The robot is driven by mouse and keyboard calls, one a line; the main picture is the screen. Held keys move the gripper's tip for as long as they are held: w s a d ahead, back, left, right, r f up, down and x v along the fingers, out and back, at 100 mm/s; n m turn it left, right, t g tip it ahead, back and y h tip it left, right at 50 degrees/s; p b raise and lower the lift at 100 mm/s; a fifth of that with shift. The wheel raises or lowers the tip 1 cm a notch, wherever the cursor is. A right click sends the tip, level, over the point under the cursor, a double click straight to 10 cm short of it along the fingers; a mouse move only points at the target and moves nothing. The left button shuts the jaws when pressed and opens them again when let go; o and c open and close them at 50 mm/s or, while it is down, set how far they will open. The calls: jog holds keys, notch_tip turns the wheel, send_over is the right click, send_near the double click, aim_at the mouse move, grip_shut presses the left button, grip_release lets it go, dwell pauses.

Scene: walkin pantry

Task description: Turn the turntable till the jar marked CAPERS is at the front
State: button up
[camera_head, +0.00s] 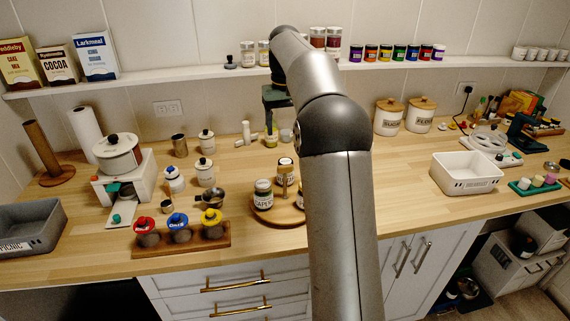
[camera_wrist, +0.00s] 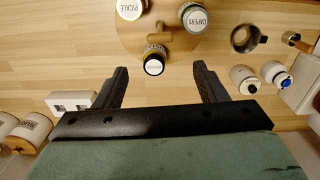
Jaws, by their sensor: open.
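The round wooden turntable (camera_head: 277,217) stands on the counter, partly hidden by my arm. It also shows at the top of the wrist view (camera_wrist: 222,42). The jar marked CAPERS (camera_head: 263,196) is at its front left; in the wrist view its white lid (camera_wrist: 195,17) reads CAPERS. My gripper (camera_wrist: 161,69) is open and empty, above and behind the turntable. The third jar appears between its fingers in the wrist view; contact is not evident.
A wooden rack with red, blue and yellow-lidded jars (camera_head: 180,247) stands left of the turntable. A metal pan (camera_head: 210,197) and white lidded pots (camera_head: 205,172) are close by. A white bin (camera_head: 466,174) is at right.

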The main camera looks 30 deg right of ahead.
aim_at(285, 165)
notch_tip(285, 165, down, 13)
jog(key=shift+r, duration=0.1)
dwell(0.3)
jog(key=c, duration=1.4)
